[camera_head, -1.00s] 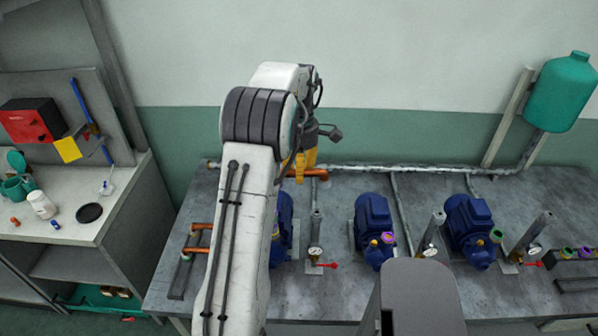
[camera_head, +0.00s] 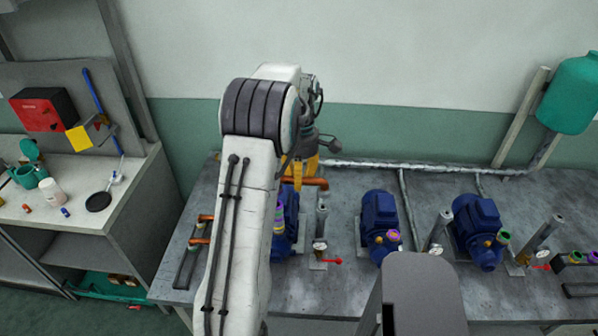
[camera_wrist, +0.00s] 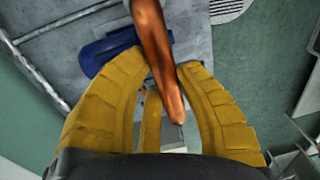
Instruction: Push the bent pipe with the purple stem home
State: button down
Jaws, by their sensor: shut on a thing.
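My gripper (camera_wrist: 158,100) has its yellow fingers closed around a copper-coloured pipe (camera_wrist: 157,55), which runs up out of the top of the wrist view. In the head view my gripper (camera_head: 300,176) is partly behind my arm, above the left blue pump (camera_head: 291,215). One end of the copper pipe (camera_head: 315,183) sticks out to its right. A purple ring (camera_head: 393,236) shows on the middle pump (camera_head: 380,212).
Gauges with upright grey cylinders stand beside the pumps, one with a red lever (camera_head: 332,261). Two short copper pipes (camera_head: 201,229) lie at the bench's left end. A long grey pipe (camera_head: 400,168) runs along the back. A rack (camera_head: 580,291) with coloured rings is at far right.

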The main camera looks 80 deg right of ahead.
notch_tip(320, 180, down, 2)
jog(key=shift+f, duration=0.1)
jog(key=shift+f+b, duration=0.4)
jog(key=shift+f, duration=0.3)
jog(key=shift+f+b, duration=0.5)
jog(key=shift+f, duration=0.2)
dwell(2.0)
jog(key=c, duration=0.9)
grip_release()
jog(key=shift+d+r+p, duration=0.15)
jog(key=shift+r+p, duration=0.85)
jog(key=shift+r, duration=0.7)
jog(key=shift+d+r, duration=0.1)
jog(key=shift+r, duration=1.2)
jog(key=shift+r, duration=0.1)
notch_tip(320, 180, up, 12)
jog(key=shift+d, duration=0.45)
